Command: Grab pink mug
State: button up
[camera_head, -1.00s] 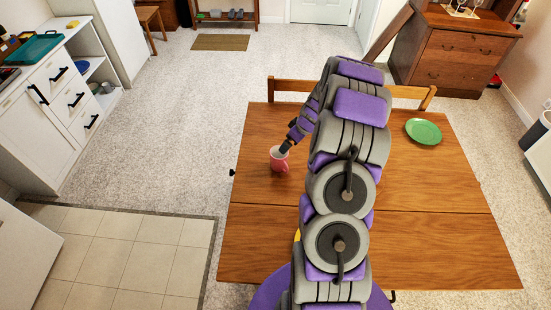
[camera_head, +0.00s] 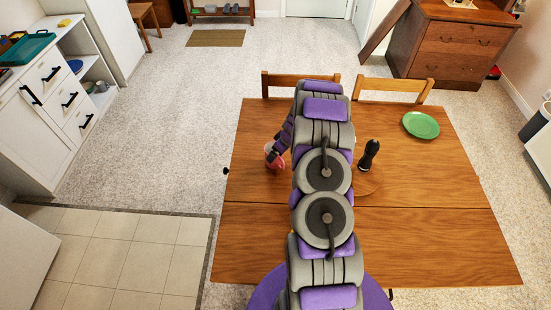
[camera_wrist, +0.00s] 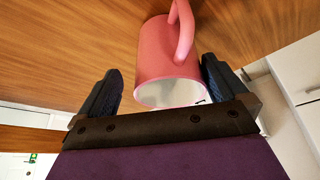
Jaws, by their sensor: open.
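The pink mug (camera_head: 274,160) stands near the left edge of the wooden table (camera_head: 430,240). In the head view my arm and gripper (camera_head: 276,157) partly cover it. In the wrist view the mug (camera_wrist: 168,55) shows its pink side, handle and pale inside, with the rim toward my gripper. My gripper (camera_wrist: 160,70) is open, with one dark finger on each side of the mug. The right finger is close to the mug's wall; a wider gap shows at the left finger. I cannot tell whether either touches.
A black pepper mill (camera_head: 369,154) stands on the table right of my arm, by a round wooden board (camera_head: 366,184). A green plate (camera_head: 421,125) lies at the far right. Wooden chairs (camera_head: 395,85) stand behind the table. The table's front left is clear.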

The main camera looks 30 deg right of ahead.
jog(key=a+f, duration=0.1)
jog(key=w+a+f, duration=0.1)
jog(key=f, duration=0.1)
jog(key=shift+w+a+f, duration=0.15)
jog(key=shift+a+f, duration=0.1)
jog(key=shift+a, duration=0.05)
jog(key=shift+d, duration=0.5)
jog(key=shift+c, duration=0.3)
jog(key=shift+d+f, duration=0.15)
jog(key=shift+d, duration=0.15)
jog(key=c, duration=0.3)
jog(key=shift+a, duration=0.55)
jog(key=c, duration=0.6)
jog(key=shift+r, duration=0.2)
jog(key=shift+c, duration=0.6)
jog(key=shift+d, duration=0.15)
